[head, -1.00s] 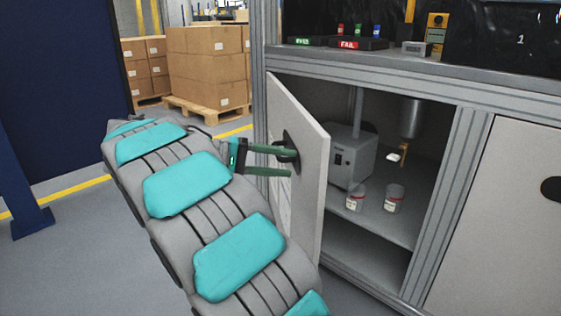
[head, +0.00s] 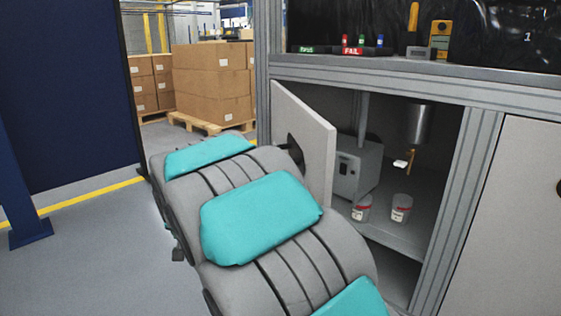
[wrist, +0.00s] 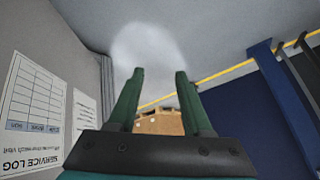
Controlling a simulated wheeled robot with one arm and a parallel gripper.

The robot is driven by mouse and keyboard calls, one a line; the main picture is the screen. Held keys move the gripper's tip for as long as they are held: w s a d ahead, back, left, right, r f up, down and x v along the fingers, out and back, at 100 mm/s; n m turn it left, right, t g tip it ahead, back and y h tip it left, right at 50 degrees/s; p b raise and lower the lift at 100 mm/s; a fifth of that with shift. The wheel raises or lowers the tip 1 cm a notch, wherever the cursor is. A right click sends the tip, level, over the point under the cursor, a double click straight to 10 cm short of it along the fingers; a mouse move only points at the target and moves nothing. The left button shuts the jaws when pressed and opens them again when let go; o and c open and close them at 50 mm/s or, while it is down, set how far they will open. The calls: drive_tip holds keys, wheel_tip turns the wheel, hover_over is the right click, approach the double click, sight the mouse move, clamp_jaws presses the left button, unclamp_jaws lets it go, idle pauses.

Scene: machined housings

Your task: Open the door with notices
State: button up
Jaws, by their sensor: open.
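The cabinet door (head: 312,141) stands partly open on its left side hinge, swung out toward me, with a dark handle hole (head: 295,150) in it. In the wrist view, notices (wrist: 35,110) are on a grey panel at the left, one reading SERVICE LOG, with a second sheet (wrist: 84,130) beside it. My gripper (wrist: 155,75) is open and empty, its two green fingers apart, to the right of the notices and not touching them. In the head view my arm hides the gripper and the lower part of the door.
Inside the cabinet are a grey box (head: 357,167) and two white cups (head: 401,207) on a shelf. A closed door (head: 510,220) is at the right. Stacked cartons (head: 212,80) stand on a pallet behind. A blue post (head: 22,200) is at the left; grey floor between is clear.

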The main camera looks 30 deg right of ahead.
drive_tip(key=w+d+r+m+t+h+b, duration=0.2)
drive_tip(key=w+d+r+m+t+b, duration=0.1)
drive_tip(key=d+r+m+t, duration=0.55)
drive_tip(key=s+d+r+m+g+h+b, duration=0.1)
drive_tip(key=s+d+r+m+h, duration=0.35)
drive_tip(key=d, duration=0.35)
drive_tip(key=s+d+r+m+g+h+b, duration=0.1)
drive_tip(key=s+d+r+m+h, duration=0.3)
drive_tip(key=d+m+h, duration=0.25)
drive_tip(key=shift+n+y, duration=0.45)
drive_tip(key=shift+y, duration=0.05)
drive_tip(key=shift+d+f+x, duration=0.1)
drive_tip(key=shift+x, duration=1.7)
drive_tip(key=shift+d+f+x, duration=0.1)
drive_tip(key=shift+f+x, duration=0.05)
drive_tip(key=shift+x, duration=1.6)
drive_tip(key=shift+s, duration=0.15)
clamp_jaws()
